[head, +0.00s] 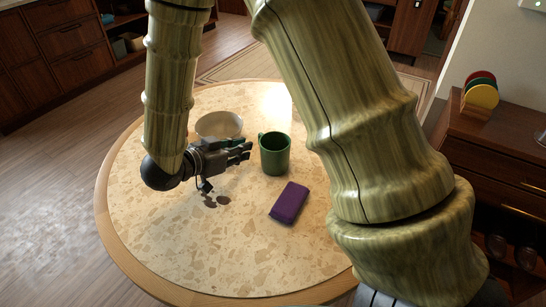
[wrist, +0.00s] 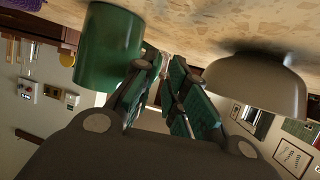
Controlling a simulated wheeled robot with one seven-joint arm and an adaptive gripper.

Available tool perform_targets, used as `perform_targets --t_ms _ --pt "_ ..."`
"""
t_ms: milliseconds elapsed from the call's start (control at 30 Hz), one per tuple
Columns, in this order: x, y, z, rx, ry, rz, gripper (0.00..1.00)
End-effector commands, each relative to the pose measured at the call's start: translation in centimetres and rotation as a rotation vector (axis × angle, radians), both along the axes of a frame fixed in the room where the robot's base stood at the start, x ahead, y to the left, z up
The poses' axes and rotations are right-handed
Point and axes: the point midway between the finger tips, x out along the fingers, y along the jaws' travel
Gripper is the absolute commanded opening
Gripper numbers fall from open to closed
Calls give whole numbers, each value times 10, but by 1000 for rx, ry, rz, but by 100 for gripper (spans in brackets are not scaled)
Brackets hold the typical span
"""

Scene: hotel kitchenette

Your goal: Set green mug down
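The green mug (head: 275,155) stands upright on the round table, with its handle toward the left. In the wrist view, which is upside down, the mug (wrist: 105,48) is at the upper left. My gripper (head: 247,150) is just left of the mug, level with its side and pointing toward it. In the wrist view my gripper (wrist: 166,66) has its two fingers apart with a gap between them, and the left finger overlaps the mug's handle side. I see nothing held between the fingers. Whether a finger touches the handle is unclear.
A pale bowl (head: 219,124) stands close behind my gripper, and in the wrist view the bowl (wrist: 262,82) is at the right. A purple block-like item (head: 289,202) lies in front of the mug.

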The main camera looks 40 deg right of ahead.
Motion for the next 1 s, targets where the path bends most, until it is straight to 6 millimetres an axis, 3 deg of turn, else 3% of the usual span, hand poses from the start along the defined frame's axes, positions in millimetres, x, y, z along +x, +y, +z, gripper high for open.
perform_targets --t_ms 367,733,1000 --pt "5 -21 -9 -1 0 2 14" --pt "13 -60 -26 0 0 1 14" --pt "14 -63 -26 -1 0 3 12"
